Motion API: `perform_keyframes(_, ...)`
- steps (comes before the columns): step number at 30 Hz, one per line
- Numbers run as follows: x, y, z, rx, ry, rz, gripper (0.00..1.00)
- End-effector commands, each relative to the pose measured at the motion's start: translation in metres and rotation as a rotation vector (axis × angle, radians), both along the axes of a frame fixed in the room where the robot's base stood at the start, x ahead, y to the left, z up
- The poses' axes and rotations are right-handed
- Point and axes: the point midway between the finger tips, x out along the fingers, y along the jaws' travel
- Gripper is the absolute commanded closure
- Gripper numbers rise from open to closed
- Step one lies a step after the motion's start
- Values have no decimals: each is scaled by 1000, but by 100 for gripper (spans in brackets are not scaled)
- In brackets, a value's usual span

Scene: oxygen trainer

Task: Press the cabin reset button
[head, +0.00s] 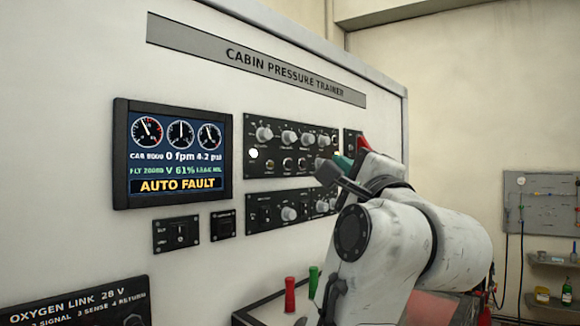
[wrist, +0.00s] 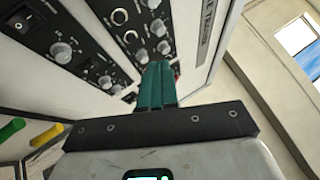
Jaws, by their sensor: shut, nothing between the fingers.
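The cabin pressure trainer panel (head: 200,80) stands upright, with an upper black control panel (head: 248,122) of knobs and small round controls. A round white control (head: 253,153) sits at its left. Labels are too small to read, so I cannot tell which control is the cabin reset button. A red part (head: 364,144) shows at the right behind my arm, and a bit of red shows beside the fingers in the wrist view (wrist: 178,68). My gripper's teal fingers (wrist: 157,85) are shut and empty, pointing toward the panel's right part; contact cannot be told. They partly show in the head view (head: 342,161).
A display (head: 172,154) reads AUTO FAULT. Small switch boxes (head: 176,235) and a lower knob panel (head: 265,212) sit below. Red (head: 290,294) and green (head: 313,281) handles stand at a bench below. An oxygen link box (head: 75,305) is lower left.

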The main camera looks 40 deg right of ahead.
Motion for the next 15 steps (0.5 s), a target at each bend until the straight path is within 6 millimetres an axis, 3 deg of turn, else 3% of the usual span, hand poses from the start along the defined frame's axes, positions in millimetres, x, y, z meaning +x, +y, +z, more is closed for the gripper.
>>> perform_keyframes(15, 64, 3, -1, 0, 2, 1, 100)
